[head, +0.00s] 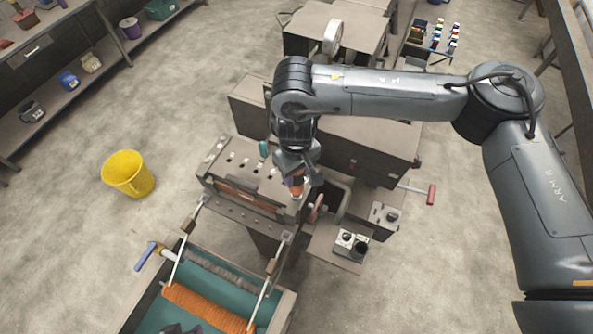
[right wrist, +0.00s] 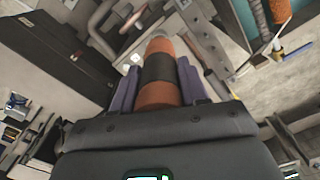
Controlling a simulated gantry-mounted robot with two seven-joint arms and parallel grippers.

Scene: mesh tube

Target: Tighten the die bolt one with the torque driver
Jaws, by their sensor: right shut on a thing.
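My right gripper (head: 298,178) reaches in from the right and is over the right end of the mesh machine's die block (head: 228,192). It is shut on the torque driver (head: 297,188), which has an orange and black handle. In the right wrist view the driver (right wrist: 158,72) sits between the two purple fingers of my right gripper (right wrist: 156,82), its far end pointing away from the camera. The block's top has a row of dark slots, and small bolt heads show along its front ledge. I cannot tell which is die bolt one, or whether the driver touches a bolt. My left gripper is not seen.
A red-handled crank (head: 431,194) sticks out to the right. A small shelf (head: 322,245) with boxes stands close below the gripper. An orange roll (head: 205,310) lies in the green-bedded frame in front. A yellow bucket (head: 128,174) stands on open floor at left.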

